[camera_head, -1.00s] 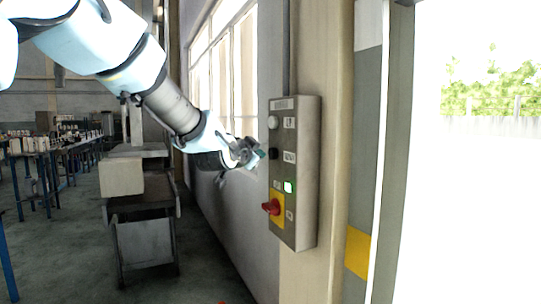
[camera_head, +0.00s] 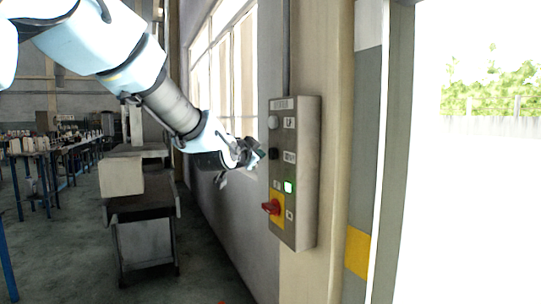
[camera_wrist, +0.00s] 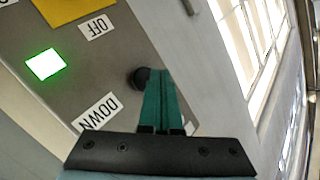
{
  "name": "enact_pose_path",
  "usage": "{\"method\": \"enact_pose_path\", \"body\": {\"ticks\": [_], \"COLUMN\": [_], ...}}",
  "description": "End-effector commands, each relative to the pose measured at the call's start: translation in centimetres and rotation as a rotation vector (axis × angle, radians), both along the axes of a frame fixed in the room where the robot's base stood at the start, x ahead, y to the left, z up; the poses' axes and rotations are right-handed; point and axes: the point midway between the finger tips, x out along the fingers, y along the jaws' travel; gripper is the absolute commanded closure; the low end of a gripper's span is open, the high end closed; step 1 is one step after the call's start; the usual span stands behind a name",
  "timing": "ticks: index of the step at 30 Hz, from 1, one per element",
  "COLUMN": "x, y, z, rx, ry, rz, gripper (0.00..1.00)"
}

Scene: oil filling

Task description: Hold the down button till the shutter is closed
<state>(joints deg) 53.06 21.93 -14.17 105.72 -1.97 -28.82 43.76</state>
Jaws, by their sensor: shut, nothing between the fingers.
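The grey control box (camera_head: 305,180) hangs on a pale pillar in the head view. Its black down button (camera_head: 273,154) sits below a light-coloured upper button (camera_head: 273,122). In the wrist view, the black button (camera_wrist: 139,77) is beside the DOWN label (camera_wrist: 97,112). My gripper (camera_head: 259,154) is shut and empty. In the wrist view its green fingers (camera_wrist: 160,75) lie together, tips right next to the black button. I cannot tell whether they press it. The doorway at the right of the head view is open in the part I see; no shutter shows there.
A green light (camera_head: 288,186) glows on the box, above a red rotary switch on a yellow plate (camera_head: 278,212). A windowed wall runs behind my arm. A grey metal bench (camera_head: 145,240) and tables stand at the left, with bare floor between bench and wall.

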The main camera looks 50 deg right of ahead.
Motion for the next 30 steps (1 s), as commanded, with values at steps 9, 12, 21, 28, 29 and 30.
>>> {"method": "enact_pose_path", "body": {"ticks": [9,12,21,28,29,30], "x": [0.00,-0.03,-0.33,-0.30,-0.30,-0.31], "y": [0.00,-0.06,-0.81,-0.79,-0.79,-0.80], "z": [0.00,-0.02,-0.02,0.03,0.03,0.02], "rx": [0.000,0.000,0.000,0.000,0.000,0.000], "ry": [0.000,0.000,0.000,0.000,0.000,0.000], "rz": [0.000,0.000,0.000,0.000,0.000,0.000], "gripper": [1.00,1.00,1.00,1.00,1.00,1.00]}}
